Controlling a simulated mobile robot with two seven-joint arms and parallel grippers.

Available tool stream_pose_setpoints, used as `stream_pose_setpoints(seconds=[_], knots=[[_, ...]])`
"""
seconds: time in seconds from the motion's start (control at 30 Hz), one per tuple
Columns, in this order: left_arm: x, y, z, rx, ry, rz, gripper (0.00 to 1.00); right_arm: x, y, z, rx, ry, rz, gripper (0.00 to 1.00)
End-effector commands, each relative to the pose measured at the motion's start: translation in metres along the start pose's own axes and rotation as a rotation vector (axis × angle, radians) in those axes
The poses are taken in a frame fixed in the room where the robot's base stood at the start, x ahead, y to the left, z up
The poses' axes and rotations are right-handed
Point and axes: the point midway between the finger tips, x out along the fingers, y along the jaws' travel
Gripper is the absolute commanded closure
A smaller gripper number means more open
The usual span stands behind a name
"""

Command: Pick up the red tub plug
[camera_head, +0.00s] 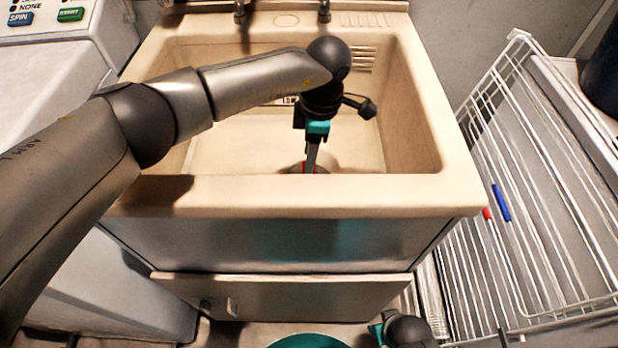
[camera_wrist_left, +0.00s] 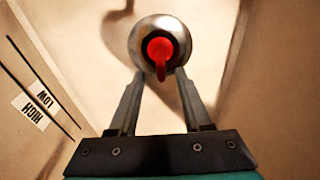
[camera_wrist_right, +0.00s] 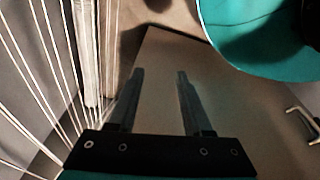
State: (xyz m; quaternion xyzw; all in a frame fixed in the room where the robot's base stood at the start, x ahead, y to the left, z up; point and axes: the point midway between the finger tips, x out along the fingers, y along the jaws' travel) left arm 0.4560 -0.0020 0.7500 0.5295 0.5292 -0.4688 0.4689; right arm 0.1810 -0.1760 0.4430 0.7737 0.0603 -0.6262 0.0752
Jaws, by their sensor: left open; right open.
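The red tub plug (camera_wrist_left: 160,48) sits in the round metal drain on the sink floor, its pull tab pointing toward my left gripper. My left gripper (camera_wrist_left: 160,76) is open, with its fingertips on either side of the tab's end; I cannot tell whether they touch it. In the head view my left gripper (camera_head: 311,166) points down into the sink (camera_head: 235,150) and hides most of the plug. My right gripper (camera_wrist_right: 158,76) is open and empty, low in front of the sink cabinet.
A teal tub (camera_wrist_right: 245,35) stands near my right gripper. A white wire rack (camera_head: 520,170) is at the right, with a blue peg (camera_head: 501,203) and a red peg (camera_head: 487,214). The washer (camera_head: 50,80) is at the left. The sink walls surround my left gripper.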

Motion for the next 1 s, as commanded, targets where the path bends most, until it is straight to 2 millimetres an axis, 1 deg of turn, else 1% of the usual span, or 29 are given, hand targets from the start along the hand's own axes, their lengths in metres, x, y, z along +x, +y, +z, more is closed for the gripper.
stream_pose_setpoints(seconds=[0.1,0.4,0.57,0.8,0.83,1.0], knots=[[0.014,-0.001,0.002,0.0,0.0,-0.001,0.51,-0.005,-0.004,-0.008,0.002,0.007,-0.005,0.5],[0.041,-0.002,0.004,-0.002,0.0,-0.002,0.51,-0.025,-0.01,-0.023,0.007,0.008,-0.014,0.5],[0.047,-0.001,0.004,-0.001,-0.001,-0.001,0.51,-0.03,-0.011,-0.026,0.008,0.008,-0.016,0.5],[0.047,-0.001,0.004,0.0,-0.001,0.0,0.51,-0.032,-0.011,-0.026,0.008,0.007,-0.016,0.5],[0.047,-0.001,0.004,0.0,-0.001,0.0,0.52,-0.032,-0.011,-0.026,0.008,0.007,-0.016,0.5],[0.047,-0.001,0.004,0.0,0.0,0.0,0.72,-0.032,-0.011,-0.026,0.008,0.007,-0.016,0.5]])
